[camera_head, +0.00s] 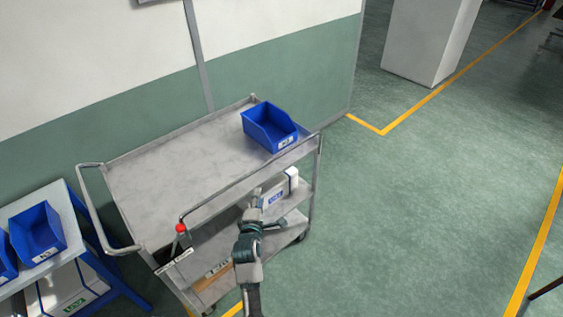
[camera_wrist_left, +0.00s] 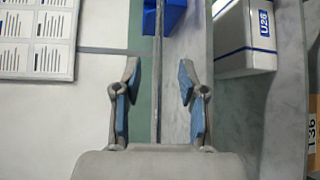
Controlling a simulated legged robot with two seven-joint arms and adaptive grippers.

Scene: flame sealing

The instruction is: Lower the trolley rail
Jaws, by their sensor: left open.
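The grey metal trolley (camera_head: 165,165) stands against the wall. Its rail (camera_head: 222,191) is a thin bar along the near long side, standing above the top shelf's edge, with a red knob (camera_head: 180,228) by its left end. My left gripper (camera_head: 256,196) is at the near side of the trolley, by the middle of the rail. In the left wrist view my gripper (camera_wrist_left: 158,78) is open, with the rail (camera_wrist_left: 158,45) running lengthwise between its fingers, apparently untouched. My right gripper is in neither view.
A blue bin (camera_head: 269,126) sits on the top shelf at the far right. A white box (camera_head: 292,180) is on a lower shelf. A blue-framed table (camera_head: 62,192) with blue bins stands at left.

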